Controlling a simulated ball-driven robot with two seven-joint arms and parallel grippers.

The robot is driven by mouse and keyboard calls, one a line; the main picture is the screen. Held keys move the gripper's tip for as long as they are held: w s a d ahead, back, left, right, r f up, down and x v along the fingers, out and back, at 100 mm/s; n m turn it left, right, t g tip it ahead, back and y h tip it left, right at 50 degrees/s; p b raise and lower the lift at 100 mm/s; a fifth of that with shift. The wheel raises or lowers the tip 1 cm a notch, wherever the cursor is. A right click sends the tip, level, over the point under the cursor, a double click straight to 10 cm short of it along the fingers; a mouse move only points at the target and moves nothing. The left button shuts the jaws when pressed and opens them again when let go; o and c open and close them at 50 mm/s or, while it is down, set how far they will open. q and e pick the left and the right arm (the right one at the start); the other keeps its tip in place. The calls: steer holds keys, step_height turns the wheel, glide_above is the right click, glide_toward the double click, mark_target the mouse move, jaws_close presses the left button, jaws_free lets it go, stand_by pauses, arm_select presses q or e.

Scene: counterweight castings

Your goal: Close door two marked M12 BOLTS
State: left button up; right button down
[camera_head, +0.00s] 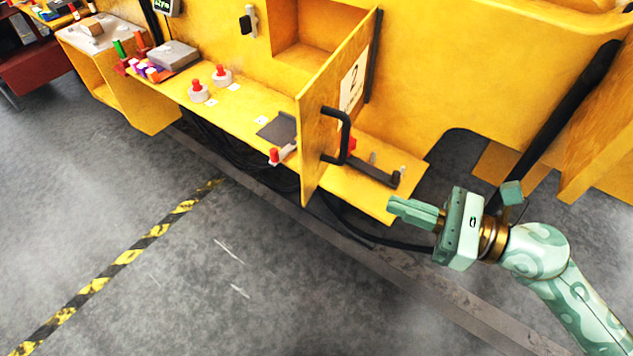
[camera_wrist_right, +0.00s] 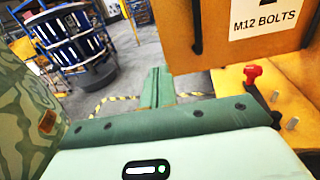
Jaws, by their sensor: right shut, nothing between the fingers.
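Door two (camera_head: 313,135) is a yellow panel that stands swung out from the cabinet front, with an open compartment (camera_head: 310,35) behind it to the left. It carries a black bar handle (camera_head: 346,135) and a white label with a large 2 (camera_head: 353,82). In the right wrist view the door (camera_wrist_right: 205,40) shows at upper right, with the label M12 BOLTS (camera_wrist_right: 262,22). My right gripper (camera_head: 392,208) is shut and empty, to the right of the door and apart from it, by the shelf's front corner. It also shows in the wrist view (camera_wrist_right: 158,72). My left gripper is not in view.
A yellow shelf (camera_head: 235,110) runs below the cabinet, holding red-knobbed round pieces (camera_head: 198,92), a grey block (camera_head: 172,55) and a dark plate (camera_head: 278,128). A dark bar (camera_head: 372,170) lies right of the door. The grey floor in front is clear.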

steer(key=p, duration=0.3)
glide_toward(304, 169)
steer(key=x, duration=0.5)
steer(key=shift+a, duration=0.2)
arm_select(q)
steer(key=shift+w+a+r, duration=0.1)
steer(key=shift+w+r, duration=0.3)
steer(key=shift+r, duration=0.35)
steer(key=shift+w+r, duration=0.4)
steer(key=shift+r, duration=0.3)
arm_select(e)
steer(key=shift+x, duration=0.75)
steer(key=shift+f, duration=0.15)
steer(key=shift+w, duration=0.1)
